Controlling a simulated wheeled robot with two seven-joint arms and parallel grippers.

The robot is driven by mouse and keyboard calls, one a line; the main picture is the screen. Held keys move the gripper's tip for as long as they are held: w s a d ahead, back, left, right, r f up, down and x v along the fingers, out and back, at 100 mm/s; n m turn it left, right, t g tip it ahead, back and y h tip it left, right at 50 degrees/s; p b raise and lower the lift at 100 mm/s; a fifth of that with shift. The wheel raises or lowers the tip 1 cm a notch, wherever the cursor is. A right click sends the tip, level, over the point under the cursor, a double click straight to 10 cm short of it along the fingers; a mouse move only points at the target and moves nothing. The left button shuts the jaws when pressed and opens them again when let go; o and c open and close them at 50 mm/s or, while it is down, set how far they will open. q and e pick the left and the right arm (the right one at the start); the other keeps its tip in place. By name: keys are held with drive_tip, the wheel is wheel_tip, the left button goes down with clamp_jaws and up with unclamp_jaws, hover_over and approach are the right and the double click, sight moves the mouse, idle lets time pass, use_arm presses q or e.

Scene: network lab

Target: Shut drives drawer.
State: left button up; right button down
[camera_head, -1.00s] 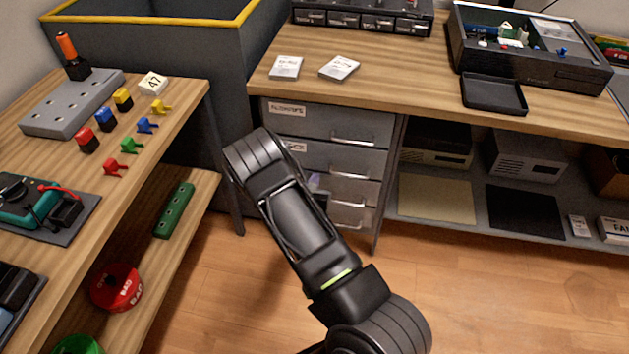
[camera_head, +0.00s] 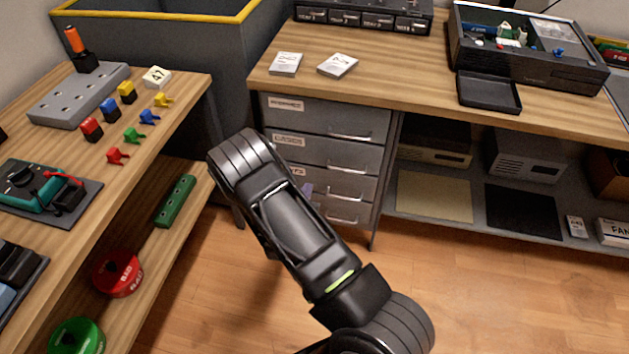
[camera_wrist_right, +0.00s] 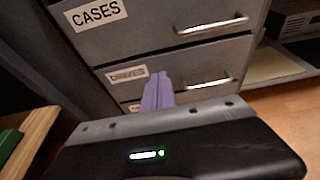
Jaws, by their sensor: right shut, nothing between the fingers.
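The grey drawer unit (camera_head: 325,125) stands under the back bench. The drives drawer (camera_head: 350,185) is the third one down, and its front looks about level with the fronts around it. In the right wrist view the drives drawer (camera_wrist_right: 180,72) shows its label and bar handle below the drawer marked CASES. My right gripper (camera_wrist_right: 158,88) is shut and empty, its purple fingers pointing at the drives drawer front, left of the handle. I cannot tell if they touch it. In the head view my arm hides most of this gripper (camera_head: 307,189). My left gripper is out of view.
The side bench (camera_head: 185,95) with its lower shelf stands at the left, close to my right arm. A dark bin (camera_head: 180,45) is behind it. Right of the drawers is an open shelf with boxes and mats (camera_head: 433,195). The wooden floor in front is clear.

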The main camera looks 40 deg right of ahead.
drive_tip(key=v, duration=0.6)
drive_tip(key=shift+p, duration=0.3)
drive_tip(key=shift+a+f, duration=0.1)
